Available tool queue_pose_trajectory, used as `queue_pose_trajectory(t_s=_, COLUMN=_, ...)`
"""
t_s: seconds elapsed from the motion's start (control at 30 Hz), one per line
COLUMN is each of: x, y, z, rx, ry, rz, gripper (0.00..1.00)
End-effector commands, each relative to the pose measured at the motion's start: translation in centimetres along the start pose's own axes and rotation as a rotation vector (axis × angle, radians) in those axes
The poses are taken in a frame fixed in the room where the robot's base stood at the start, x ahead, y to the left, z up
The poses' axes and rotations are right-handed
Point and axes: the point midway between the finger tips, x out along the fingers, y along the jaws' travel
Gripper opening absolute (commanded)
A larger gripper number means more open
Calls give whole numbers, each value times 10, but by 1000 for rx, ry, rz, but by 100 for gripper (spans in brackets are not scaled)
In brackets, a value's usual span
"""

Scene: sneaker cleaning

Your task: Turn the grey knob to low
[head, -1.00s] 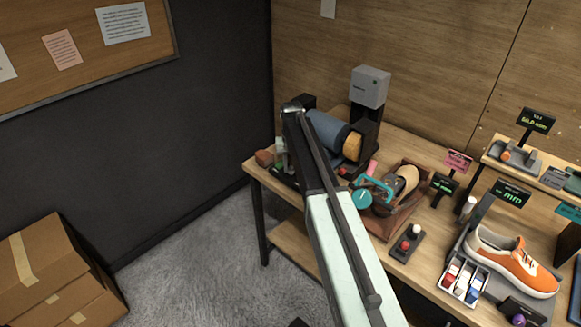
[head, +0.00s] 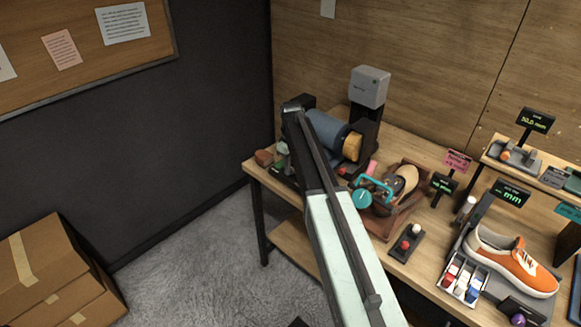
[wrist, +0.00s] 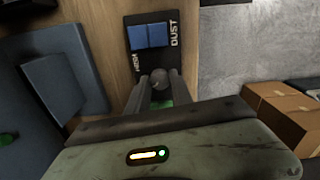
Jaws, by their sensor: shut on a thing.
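In the wrist view the grey knob (wrist: 159,77) is a small round knob at the lower end of a black panel (wrist: 136,29). My gripper (wrist: 160,88) has a finger on each side of the knob and is shut on it. The panel carries a blue block (wrist: 148,35), the word DUST and a smaller label beside the knob that is hard to read. A green patch shows between the fingers below the knob. I cannot tell which setting the knob points to. In the head view my arm hides the knob and most of my gripper.
The wooden bench (head: 262,172) holds a machine with a blue drum (head: 326,131), a teal dial (head: 362,199), a red-and-white button box (head: 407,243) and an orange sneaker (head: 512,262). Cardboard boxes (head: 48,265) stand at left.

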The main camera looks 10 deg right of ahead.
Motion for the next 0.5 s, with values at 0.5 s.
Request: queue_pose_trajectory(t_s=0.5, x=1, y=-2, z=2, rx=-116, ry=-6, rz=-5, gripper=0)
